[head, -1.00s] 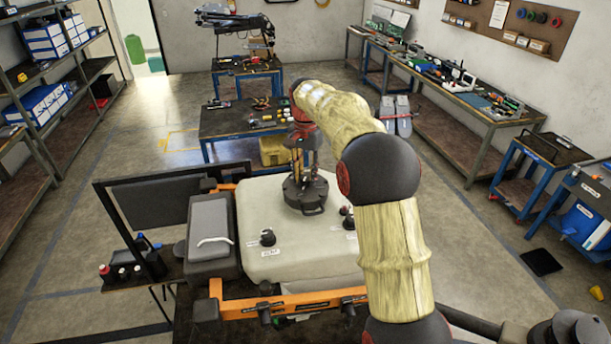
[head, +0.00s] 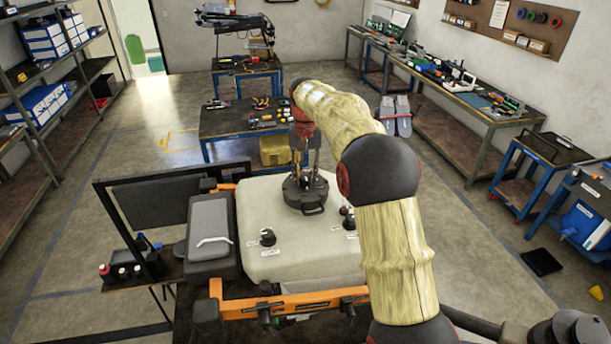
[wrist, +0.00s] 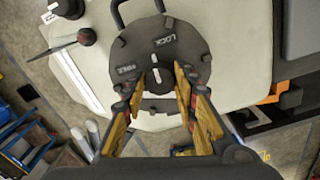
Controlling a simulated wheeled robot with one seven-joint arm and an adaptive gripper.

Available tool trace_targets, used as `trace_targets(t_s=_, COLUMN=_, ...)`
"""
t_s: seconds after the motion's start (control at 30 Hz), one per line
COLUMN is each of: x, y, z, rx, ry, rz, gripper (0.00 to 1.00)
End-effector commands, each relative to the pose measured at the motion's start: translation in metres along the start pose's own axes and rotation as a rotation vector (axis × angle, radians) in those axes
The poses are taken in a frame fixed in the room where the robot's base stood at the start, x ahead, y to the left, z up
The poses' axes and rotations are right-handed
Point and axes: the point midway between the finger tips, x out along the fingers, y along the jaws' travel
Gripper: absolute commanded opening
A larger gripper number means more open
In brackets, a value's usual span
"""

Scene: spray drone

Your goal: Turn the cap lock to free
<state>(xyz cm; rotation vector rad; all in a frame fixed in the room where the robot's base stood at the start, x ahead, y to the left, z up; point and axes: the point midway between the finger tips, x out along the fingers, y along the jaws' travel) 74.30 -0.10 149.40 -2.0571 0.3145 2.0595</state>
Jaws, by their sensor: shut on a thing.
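The dark round tank cap (head: 303,195) sits on top of the pale tank (head: 290,240). In the wrist view the cap (wrist: 125,50) shows the words LOCK and FREE and a looped handle at its rim. The cap lock (wrist: 156,68), a small central piece with a white line, points between the two words, closer to LOCK. My gripper (wrist: 161,80) comes down from above with one finger on each side of the lock and is shut on it. In the head view my gripper (head: 304,172) stands upright over the cap, and its fingertips are hard to make out.
Small dark knobs with labels stand on the tank's near side (head: 267,237) and right side (head: 348,220). A grey box (head: 209,230) and a dark upright panel (head: 150,203) are at the left. An orange frame (head: 290,300) runs along the front.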

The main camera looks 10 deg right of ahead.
Motion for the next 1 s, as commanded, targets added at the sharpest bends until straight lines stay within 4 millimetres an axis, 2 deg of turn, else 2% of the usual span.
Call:
trace_targets(t_s=0.7, x=-0.0011, y=-0.0003, z=-0.0006, rx=-0.675, ry=0.003, rz=0.0, gripper=0.04)
trace_targets(t_s=1.0, x=-0.0015, y=-0.0003, z=-0.0006, rx=-0.893, ry=0.004, rz=0.0, gripper=0.04)
